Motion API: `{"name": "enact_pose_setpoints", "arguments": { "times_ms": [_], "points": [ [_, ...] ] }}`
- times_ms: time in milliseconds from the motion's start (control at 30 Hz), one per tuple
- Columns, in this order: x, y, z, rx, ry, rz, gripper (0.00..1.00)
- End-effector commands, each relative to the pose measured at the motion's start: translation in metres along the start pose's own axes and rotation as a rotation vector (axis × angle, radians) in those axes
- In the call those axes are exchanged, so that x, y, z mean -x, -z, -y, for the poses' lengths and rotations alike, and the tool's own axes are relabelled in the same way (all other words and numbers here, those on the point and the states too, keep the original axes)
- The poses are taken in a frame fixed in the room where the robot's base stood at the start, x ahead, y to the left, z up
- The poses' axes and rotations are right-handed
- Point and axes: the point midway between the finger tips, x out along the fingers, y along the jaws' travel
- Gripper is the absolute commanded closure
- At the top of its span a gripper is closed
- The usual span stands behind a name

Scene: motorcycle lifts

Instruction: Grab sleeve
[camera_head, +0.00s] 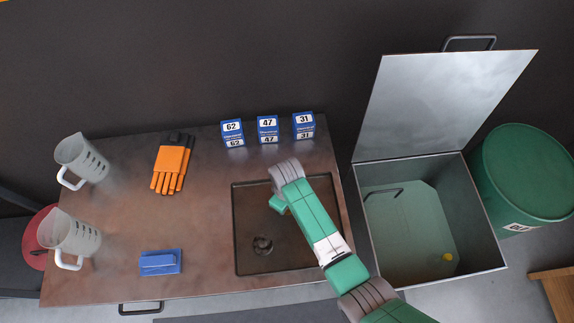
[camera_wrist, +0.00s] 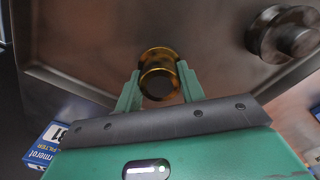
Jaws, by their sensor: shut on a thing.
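The sleeve (camera_wrist: 158,69), a short brass-coloured ring with dark stains, sits between the two green fingers of my gripper (camera_wrist: 159,78) in the wrist view. My gripper is shut on it, with one finger on each side. In the head view, my gripper (camera_head: 278,204) is low over the upper part of the dark tray (camera_head: 292,250), and the arm hides the sleeve there. I cannot tell whether the sleeve still touches the tray floor.
A dark round part (camera_head: 262,245) lies in the tray's lower left. Blue numbered boxes (camera_head: 268,130) stand behind the tray. Orange gloves (camera_head: 171,165), a blue block (camera_head: 161,262) and two jugs (camera_head: 85,160) are to the left. An open-lidded metal basin (camera_head: 485,274) stands right.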

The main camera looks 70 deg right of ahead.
Motion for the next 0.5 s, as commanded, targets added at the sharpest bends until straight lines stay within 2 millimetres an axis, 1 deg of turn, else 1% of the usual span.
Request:
{"name": "enact_pose_setpoints", "arguments": {
  "times_ms": [167, 200, 367, 500],
  "points": [
    [0.026, 0.001, 0.0, 0.0, -0.002, -0.004, 0.93],
    [0.029, -0.004, -0.001, -0.002, 0.0, -0.002, 0.93],
    [0.03, -0.038, -0.016, -0.004, 0.0, -0.001, 0.93],
    [0.034, -0.071, -0.031, -0.005, -0.001, -0.001, 0.93]
  ]
}}
